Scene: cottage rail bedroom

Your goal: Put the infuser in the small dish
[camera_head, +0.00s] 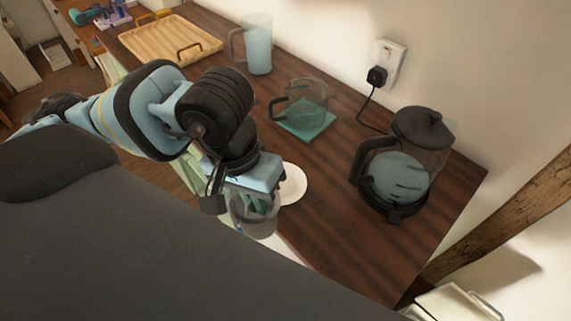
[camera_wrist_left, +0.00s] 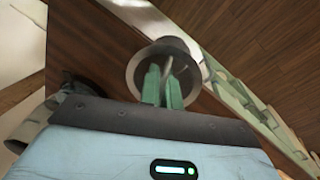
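The infuser (camera_head: 254,222) is a see-through grey basket hanging below my left gripper (camera_head: 256,201). In the left wrist view the infuser (camera_wrist_left: 133,72) shows as a round dark-rimmed basket with a thin curved handle. The green fingers of my left gripper (camera_wrist_left: 162,88) are close together at that handle, apparently shut on it. The small dish (camera_head: 293,185) is white and round, on the dark wooden top just right of and behind the infuser. The gripper partly hides the dish. The infuser appears beside the dish, near the front edge. My right gripper is out of view.
A glass pot (camera_head: 304,98) with a handle stands on a teal coaster (camera_head: 307,131). A kettle (camera_head: 402,169) stands at the right, near a wall socket (camera_head: 387,62). A tall jug (camera_head: 257,45) and a wooden tray (camera_head: 160,44) are farther back. Wood between dish and kettle is clear.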

